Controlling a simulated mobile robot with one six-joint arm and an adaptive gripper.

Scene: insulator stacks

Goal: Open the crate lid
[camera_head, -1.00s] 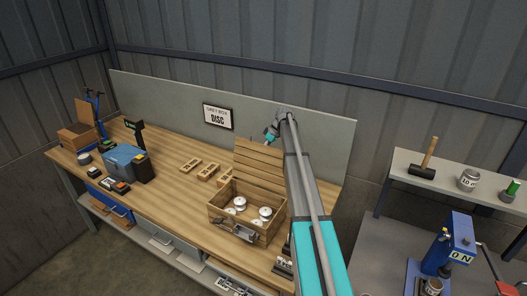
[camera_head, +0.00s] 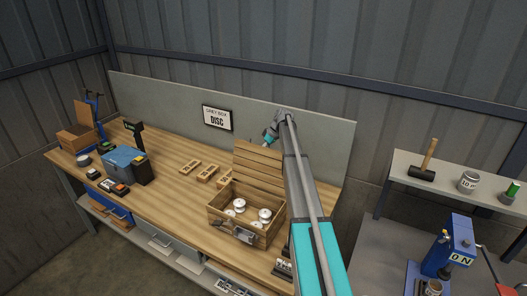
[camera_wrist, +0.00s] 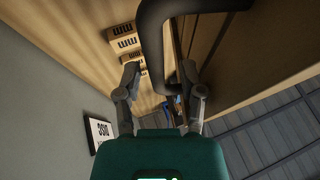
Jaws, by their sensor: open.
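The wooden crate (camera_head: 272,233) stands on the workbench with white discs inside. Its slatted lid (camera_head: 258,165) is raised, standing up at the crate's back edge. My gripper (camera_head: 270,138) is at the lid's top, partly hidden by my own arm. In the wrist view my gripper (camera_wrist: 162,82) has its fingers spread apart. A dark curved handle (camera_wrist: 150,30) crosses close to the fingers, beside a wooden panel (camera_wrist: 235,50) that looks like the lid. I cannot tell whether the fingers touch the handle.
Small wooden blocks (camera_head: 207,172) lie left of the crate on the bench (camera_head: 170,195). A sign (camera_head: 217,118) hangs on the grey back panel. A blue and black case (camera_head: 125,163) stands farther left. A shelf with a mallet (camera_head: 424,170) is at right.

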